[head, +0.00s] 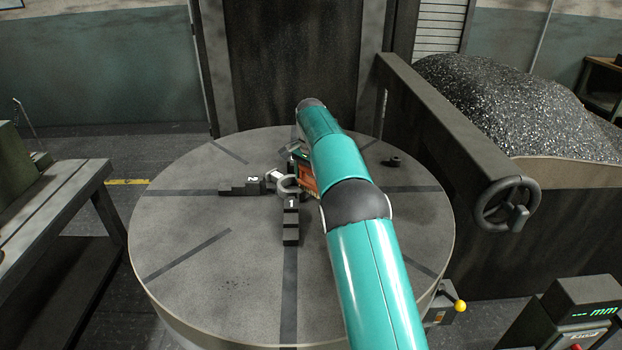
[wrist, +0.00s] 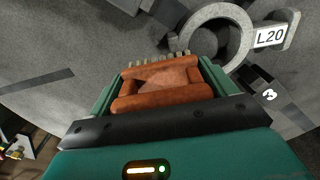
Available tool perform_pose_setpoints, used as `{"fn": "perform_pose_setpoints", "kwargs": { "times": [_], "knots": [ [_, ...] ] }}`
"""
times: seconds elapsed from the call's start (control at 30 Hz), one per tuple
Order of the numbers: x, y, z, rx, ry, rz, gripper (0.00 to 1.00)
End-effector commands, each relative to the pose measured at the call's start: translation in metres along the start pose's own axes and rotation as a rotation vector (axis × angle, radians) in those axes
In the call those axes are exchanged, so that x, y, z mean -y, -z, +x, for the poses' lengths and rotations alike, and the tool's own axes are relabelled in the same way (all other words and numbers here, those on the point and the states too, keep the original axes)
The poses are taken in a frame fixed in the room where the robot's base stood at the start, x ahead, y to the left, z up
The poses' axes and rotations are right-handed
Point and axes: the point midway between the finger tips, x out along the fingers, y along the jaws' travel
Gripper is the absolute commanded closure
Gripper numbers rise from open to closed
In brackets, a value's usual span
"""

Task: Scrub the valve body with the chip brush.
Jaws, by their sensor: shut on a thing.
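The valve body is a grey casting with a round ring (wrist: 213,40) and a white "L20" label in the wrist view. In the head view its ring (head: 289,184) sits at the middle of the round table, among dark numbered jaws. My gripper (wrist: 160,82) has green sides and is shut on the chip brush. The brush shows as an orange-brown body (wrist: 165,100) with pale tufts (wrist: 152,68) at its far edge, close beside the ring. Whether the tufts touch the casting cannot be told. In the head view my arm hides most of the gripper and brush.
The round table (head: 190,270) has dark radial slots and mostly clear room at left and front. Chuck jaw 1 (head: 291,222) and jaw 2 (head: 243,187) stand near the casting. A small dark part (head: 393,161) lies at right. A bin of chips (head: 520,105) with a handwheel (head: 507,203) stands beyond.

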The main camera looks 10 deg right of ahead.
Motion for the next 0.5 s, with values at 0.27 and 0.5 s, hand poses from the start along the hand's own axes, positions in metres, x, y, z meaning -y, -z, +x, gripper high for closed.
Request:
{"fn": "perform_pose_setpoints", "kwargs": {
  "times": [0.27,0.5],
  "knots": [
    [0.001,-0.003,0.001,0.0,0.001,-0.001,0.35],
    [0.0,-0.016,-0.001,0.0,0.0,-0.001,0.35]
  ]
}}
